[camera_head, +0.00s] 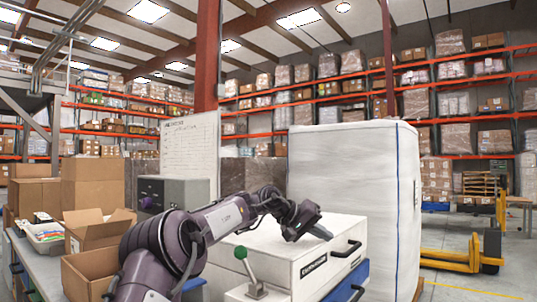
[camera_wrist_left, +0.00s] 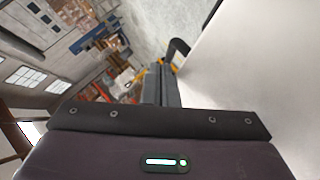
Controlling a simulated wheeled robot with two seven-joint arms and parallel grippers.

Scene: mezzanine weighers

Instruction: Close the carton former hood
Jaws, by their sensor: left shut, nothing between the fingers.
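The carton former hood (camera_head: 325,266) is a white box-shaped cover at the lower middle of the head view, with a dark label and a black handle (camera_head: 347,249) on its front. I cannot tell whether it is fully down. My left gripper (camera_head: 321,232) is shut and empty, above or against the hood's top near the handle edge; contact is unclear. In the left wrist view the shut fingers (camera_wrist_left: 162,84) point toward the black handle (camera_wrist_left: 179,49), beside the white hood surface (camera_wrist_left: 235,75). My right gripper is out of view.
A green-knobbed lever (camera_head: 240,253) stands in front of the hood. A blue part with another handle (camera_head: 354,292) is below it. A tall white wrapped load (camera_head: 370,180) stands behind. Open cartons (camera_head: 95,235) crowd the left bench. Floor at right is mostly clear near a yellow pallet truck (camera_head: 455,258).

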